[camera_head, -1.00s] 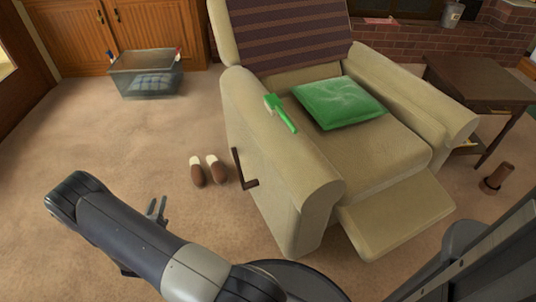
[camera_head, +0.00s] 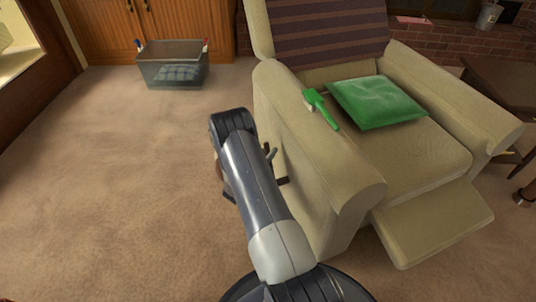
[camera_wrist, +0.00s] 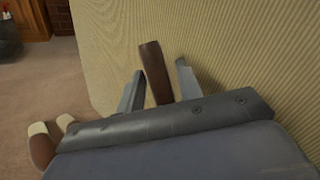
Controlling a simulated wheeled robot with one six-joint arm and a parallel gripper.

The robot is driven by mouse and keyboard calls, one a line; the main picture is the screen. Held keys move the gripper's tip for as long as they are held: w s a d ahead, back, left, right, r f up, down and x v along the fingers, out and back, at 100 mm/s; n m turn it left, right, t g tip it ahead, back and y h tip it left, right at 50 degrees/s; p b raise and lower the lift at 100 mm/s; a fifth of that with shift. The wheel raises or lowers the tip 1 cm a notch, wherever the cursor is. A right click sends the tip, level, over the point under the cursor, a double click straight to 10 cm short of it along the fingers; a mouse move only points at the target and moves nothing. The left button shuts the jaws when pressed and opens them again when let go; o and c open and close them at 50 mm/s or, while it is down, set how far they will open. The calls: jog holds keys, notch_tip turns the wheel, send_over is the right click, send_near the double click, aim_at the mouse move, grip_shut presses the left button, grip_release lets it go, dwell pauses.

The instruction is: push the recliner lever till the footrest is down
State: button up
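The beige recliner (camera_head: 330,185) stands at the right in the head view, with its footrest (camera_head: 430,224) sticking out at the front, sloping slightly down. The dark brown lever (camera_head: 283,181) is on the recliner's left side, mostly hidden behind my arm. In the wrist view the upper part of the lever (camera_wrist: 154,72) rises between the two fingers of my gripper (camera_wrist: 160,67). The fingers are apart, with a gap on each side of the lever. In the head view only a bit of the gripper shows beside the chair.
Brown slippers with pale tops (camera_wrist: 42,145) lie on the carpet left of my gripper. A green cushion (camera_head: 377,101) is on the seat and a green brush (camera_head: 321,108) on the armrest. A clear bin (camera_head: 173,68) stands at the back. Carpet at the left is open.

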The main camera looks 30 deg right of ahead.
jog(key=shift+w+d, duration=0.1)
jog(key=shift+c, duration=0.4)
grip_shut()
